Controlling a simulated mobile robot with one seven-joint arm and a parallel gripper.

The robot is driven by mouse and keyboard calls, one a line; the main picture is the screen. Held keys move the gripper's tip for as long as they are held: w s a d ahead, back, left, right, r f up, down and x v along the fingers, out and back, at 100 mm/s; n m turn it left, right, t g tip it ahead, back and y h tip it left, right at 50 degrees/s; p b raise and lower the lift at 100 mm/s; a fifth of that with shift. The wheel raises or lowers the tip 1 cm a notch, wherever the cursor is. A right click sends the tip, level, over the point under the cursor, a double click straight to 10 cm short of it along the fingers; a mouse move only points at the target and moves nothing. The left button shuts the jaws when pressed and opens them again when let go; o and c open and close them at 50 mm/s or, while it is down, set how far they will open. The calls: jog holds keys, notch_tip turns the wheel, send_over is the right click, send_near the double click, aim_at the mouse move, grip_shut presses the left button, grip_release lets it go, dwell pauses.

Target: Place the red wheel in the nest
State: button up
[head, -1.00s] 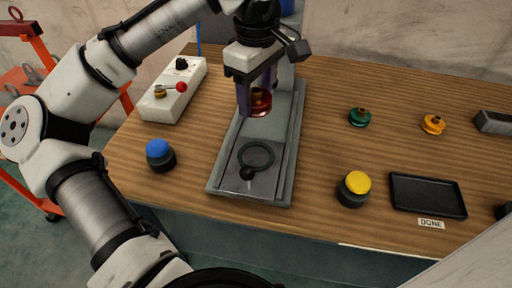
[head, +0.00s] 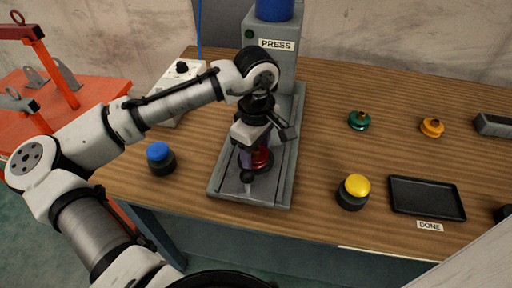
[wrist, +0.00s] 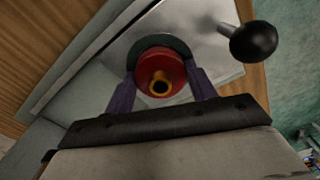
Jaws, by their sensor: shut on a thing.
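The red wheel (head: 262,158) with its brass hub is between the purple fingers of my gripper (head: 252,160). In the wrist view the red wheel (wrist: 160,78) shows between both fingertips, and my gripper (wrist: 160,88) is shut on it. The nest, a dark ring (wrist: 178,43) on the press slide, lies beneath the wheel and is largely covered by it. I cannot tell whether the wheel rests in the ring or hangs just above it. The slide's black knob (wrist: 253,41) is at the upper right of the wrist view.
The press (head: 272,70) stands behind my gripper. A blue button (head: 158,152) is left of its base (head: 285,190), a yellow button (head: 354,188) right. Green (head: 359,120) and orange (head: 432,126) wheels and a black tray (head: 427,197) are further right. Bare table lies between them.

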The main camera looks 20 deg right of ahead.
jog(key=shift+s+f, duration=0.2)
jog(key=shift+f, duration=0.35)
jog(key=o, duration=1.4)
jog(key=shift+f+b, duration=0.15)
jog(key=shift+b, duration=0.15)
jog(key=shift+s, duration=0.1)
notch_tip(320, 180, up, 14)
jog(key=shift+w+f, duration=0.25)
jog(key=shift+w, duration=0.05)
